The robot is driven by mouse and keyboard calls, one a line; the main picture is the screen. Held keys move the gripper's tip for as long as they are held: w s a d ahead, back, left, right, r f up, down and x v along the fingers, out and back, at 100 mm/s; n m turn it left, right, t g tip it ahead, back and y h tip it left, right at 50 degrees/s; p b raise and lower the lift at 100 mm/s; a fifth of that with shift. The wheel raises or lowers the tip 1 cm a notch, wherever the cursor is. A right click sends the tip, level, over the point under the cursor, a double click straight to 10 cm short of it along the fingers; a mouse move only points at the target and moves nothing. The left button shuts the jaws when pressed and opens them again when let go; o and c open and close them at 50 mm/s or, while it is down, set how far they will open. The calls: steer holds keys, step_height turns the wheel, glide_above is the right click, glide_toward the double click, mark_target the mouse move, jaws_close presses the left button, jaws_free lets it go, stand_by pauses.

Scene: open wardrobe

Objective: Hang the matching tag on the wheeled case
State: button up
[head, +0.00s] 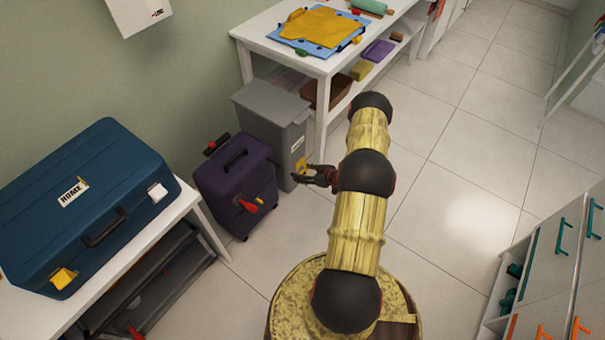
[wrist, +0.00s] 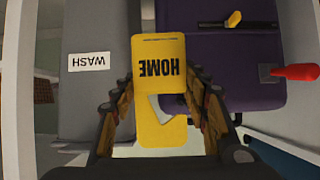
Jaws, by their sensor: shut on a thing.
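My gripper (head: 318,177) is shut on a yellow tag (head: 301,165), in front of the grey bin and right of the purple case. In the wrist view the tag (wrist: 158,62) reads HOME, upside down, between my gripper's fingers (wrist: 158,108). The purple wheeled case (head: 222,186) stands upright on the floor. A red peg-like piece (head: 260,201) and a small yellow piece (head: 246,206) are on its front. In the wrist view the purple case (wrist: 245,60) is at upper right, apart from the tag, with the red piece (wrist: 295,71) at its right.
A grey bin (head: 262,112), labelled WASH in the wrist view (wrist: 89,61), stands beside the purple case. A blue case (head: 115,215) labelled HOME lies on a white bench at left. A white table (head: 318,68) holds cloths behind. Floor right of my arm is clear.

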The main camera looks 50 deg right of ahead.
steer(key=w+a, duration=0.1)
steer(key=w, duration=0.8)
steer(key=shift+w+a+r+b, duration=0.15)
steer(key=shift+w+r+b, duration=0.15)
steer(key=shift+w+b, duration=0.1)
steer(key=shift+o, duration=0.2)
steer(key=shift+a, duration=0.5)
steer(key=shift+s+a+f+p, duration=0.2)
steer(key=shift+a+p, duration=0.4)
steer(key=shift+a, duration=0.2)
steer(key=shift+c, duration=1.2)
steer(key=shift+w+a+r, duration=0.1)
steer(key=shift+a+r, duration=0.2)
steer(key=shift+a, duration=0.4)
steer(key=shift+c, duration=0.6)
steer(key=shift+a+f, duration=0.25)
steer(key=shift+f, duration=0.4)
steer(key=shift+c, duration=0.2)
steer(key=shift+s+d+f+b, duration=0.15)
steer(key=shift+s+f+b, duration=0.05)
steer(key=shift+f+b, duration=0.3)
